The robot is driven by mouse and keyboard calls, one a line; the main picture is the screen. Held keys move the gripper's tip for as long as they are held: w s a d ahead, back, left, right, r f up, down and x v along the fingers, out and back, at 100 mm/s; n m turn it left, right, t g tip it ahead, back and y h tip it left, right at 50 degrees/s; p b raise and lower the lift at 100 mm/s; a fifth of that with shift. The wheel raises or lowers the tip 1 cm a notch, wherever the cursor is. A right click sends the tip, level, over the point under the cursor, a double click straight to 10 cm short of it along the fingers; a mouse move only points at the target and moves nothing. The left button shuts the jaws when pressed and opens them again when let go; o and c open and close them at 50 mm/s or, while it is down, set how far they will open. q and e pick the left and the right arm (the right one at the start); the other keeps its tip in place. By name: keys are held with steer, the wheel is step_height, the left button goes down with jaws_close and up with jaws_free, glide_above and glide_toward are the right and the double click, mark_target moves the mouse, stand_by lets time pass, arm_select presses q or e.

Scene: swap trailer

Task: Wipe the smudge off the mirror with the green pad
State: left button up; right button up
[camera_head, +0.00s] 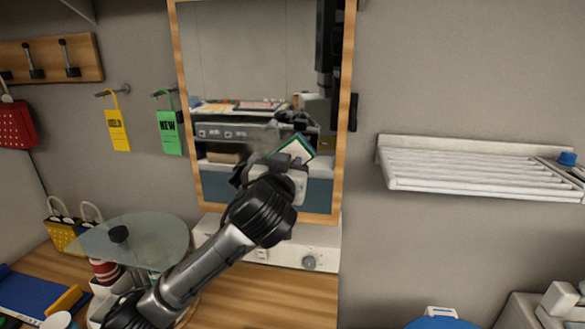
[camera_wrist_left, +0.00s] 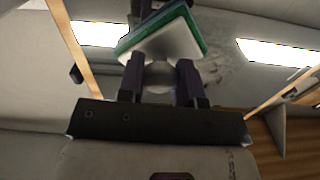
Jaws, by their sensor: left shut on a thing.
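The mirror (camera_head: 235,60) hangs on the wall in a wooden frame. My left gripper (camera_head: 286,164) is in front of its lower right part, shut on the green pad (camera_head: 295,150). In the left wrist view the green pad (camera_wrist_left: 163,38), with its white backing towards me, sits between the fingers of my left gripper (camera_wrist_left: 159,80), tilted close to the glass. I cannot tell whether it touches. A grey, patchy smudge (camera_wrist_left: 228,72) shows on the glass right of the pad. In the head view it is faint and partly hidden by the gripper. My right gripper is not in view.
A white rack (camera_head: 470,168) juts from the wall at right. Yellow (camera_head: 117,130) and green (camera_head: 170,133) tags hang left of the mirror. A round glass top (camera_head: 150,240) stands below left, and a white box (camera_head: 320,258) with a knob sits under the mirror.

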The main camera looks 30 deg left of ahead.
arm_select(q)
steer(key=shift+s+a, duration=0.25)
steer(key=shift+a, duration=0.5)
steer(key=shift+s+a, duration=0.2)
steer(key=shift+a, duration=0.55)
steer(key=shift+s+a+b, duration=0.2)
steer(key=shift+s+a, duration=0.1)
steer(key=shift+a, duration=0.4)
steer(key=shift+s+a+b, duration=0.15)
steer(key=shift+s+a, duration=0.1)
steer(key=shift+a, duration=0.4)
steer(key=shift+s+a, duration=0.15)
steer(key=shift+a, duration=0.2)
